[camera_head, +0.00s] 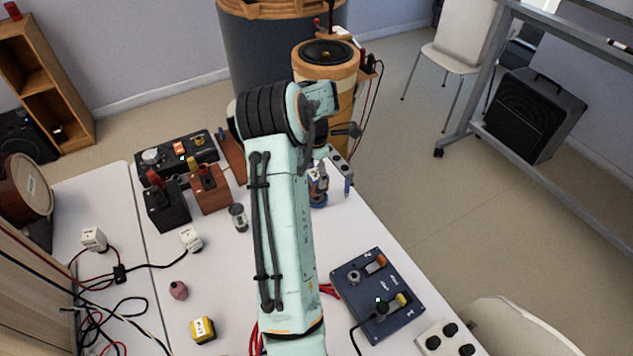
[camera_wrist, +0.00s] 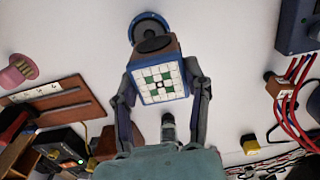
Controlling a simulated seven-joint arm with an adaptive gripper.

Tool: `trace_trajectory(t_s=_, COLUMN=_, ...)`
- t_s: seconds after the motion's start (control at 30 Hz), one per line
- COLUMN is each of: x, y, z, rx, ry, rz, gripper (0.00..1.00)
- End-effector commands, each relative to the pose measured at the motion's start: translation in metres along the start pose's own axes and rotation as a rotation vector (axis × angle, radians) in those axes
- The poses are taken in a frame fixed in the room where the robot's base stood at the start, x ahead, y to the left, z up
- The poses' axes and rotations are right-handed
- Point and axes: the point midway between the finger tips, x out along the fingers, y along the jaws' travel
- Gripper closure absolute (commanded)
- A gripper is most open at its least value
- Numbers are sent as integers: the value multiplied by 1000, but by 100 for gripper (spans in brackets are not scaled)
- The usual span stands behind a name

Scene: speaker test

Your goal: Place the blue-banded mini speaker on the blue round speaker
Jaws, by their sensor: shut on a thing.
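The blue-banded mini speaker (camera_wrist: 161,82) is a small brown box with a blue rim and a white and green checkered face toward the wrist camera. My gripper (camera_wrist: 160,88) is shut on it, one finger on each side. The blue round speaker (camera_wrist: 150,22) shows just beyond the box in the wrist view, partly hidden by it. I cannot tell whether the two touch. In the head view, the blue round speaker (camera_head: 318,204) sits on the white table near its right edge, below my gripper (camera_head: 332,178); my arm hides part of this spot.
A grey cylinder (camera_head: 238,217) stands left of my arm. Boxes with red knobs (camera_head: 209,191) stand behind it. A blue control panel (camera_head: 378,293) with cables lies at right. A pink piece (camera_head: 178,290) and yellow block (camera_head: 202,330) lie in front. A tall wooden drum (camera_head: 326,75) stands behind.

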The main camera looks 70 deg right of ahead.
Motion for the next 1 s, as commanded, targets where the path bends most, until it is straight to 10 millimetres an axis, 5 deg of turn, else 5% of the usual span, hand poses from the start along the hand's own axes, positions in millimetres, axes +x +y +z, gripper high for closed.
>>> trace_trajectory(t_s=0.43, x=47, y=13, z=8, rx=0, ry=0, rz=-2, gripper=92)
trace_trajectory(t_s=0.8, x=51, y=13, z=8, rx=-1, ry=-2, rz=1, gripper=92)
trace_trajectory(t_s=0.83, x=52, y=13, z=8, rx=0, ry=-2, rz=1, gripper=50)
trace_trajectory(t_s=0.9, x=51, y=14, z=8, rx=0, ry=-2, rz=1, gripper=28)
trace_trajectory(t_s=1.0, x=51, y=13, z=8, rx=0, ry=-2, rz=1, gripper=27)
